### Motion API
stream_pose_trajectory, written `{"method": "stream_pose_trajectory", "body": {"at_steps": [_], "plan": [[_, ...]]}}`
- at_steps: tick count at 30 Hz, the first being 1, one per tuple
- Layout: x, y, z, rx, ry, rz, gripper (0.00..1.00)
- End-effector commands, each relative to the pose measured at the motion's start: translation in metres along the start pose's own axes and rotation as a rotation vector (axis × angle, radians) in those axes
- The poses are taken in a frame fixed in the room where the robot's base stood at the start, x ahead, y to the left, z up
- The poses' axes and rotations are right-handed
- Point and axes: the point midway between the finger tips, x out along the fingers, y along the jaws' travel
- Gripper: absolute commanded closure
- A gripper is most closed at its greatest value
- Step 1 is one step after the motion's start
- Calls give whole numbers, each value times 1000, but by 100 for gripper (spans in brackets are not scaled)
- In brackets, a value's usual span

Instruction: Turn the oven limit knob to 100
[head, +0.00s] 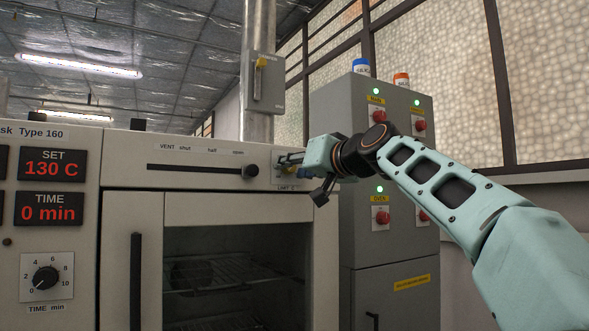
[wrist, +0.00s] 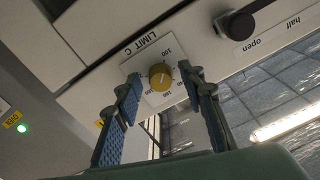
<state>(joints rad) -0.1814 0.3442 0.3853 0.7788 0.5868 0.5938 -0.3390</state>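The limit knob (wrist: 160,76) is a small round yellow knob on a white scale plate marked LIMIT C (wrist: 157,98), on the oven front. The wrist view shows it tilted and nearly upside down. My gripper (wrist: 160,82) is open, with one blue padded finger on each side of the knob. Gaps show between the fingers and the knob in this view; the depth is hard to tell. In the head view my gripper (head: 291,161) is at the oven's upper right corner and largely hides the knob.
The oven (head: 205,208) has a vent slider (head: 250,171) left of the gripper, a SET display (head: 52,167) reading 130 C and a time dial (head: 46,279). A grey cabinet (head: 392,255) with red switches stands close on the right. The space before the oven door is clear.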

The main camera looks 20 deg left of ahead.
Motion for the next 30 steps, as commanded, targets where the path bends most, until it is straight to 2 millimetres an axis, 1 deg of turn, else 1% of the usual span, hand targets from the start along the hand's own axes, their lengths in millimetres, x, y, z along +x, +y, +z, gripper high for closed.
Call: {"method": "stream_pose_trajectory", "body": {"at_steps": [5,10,17,24,30], "plan": [[-2,0,0,0,0,0,63],[-14,1,-1,0,0,2,63],[-45,1,-1,-1,0,4,63],[-82,1,-1,-2,0,5,63],[-108,0,0,-2,-1,3,63]]}}
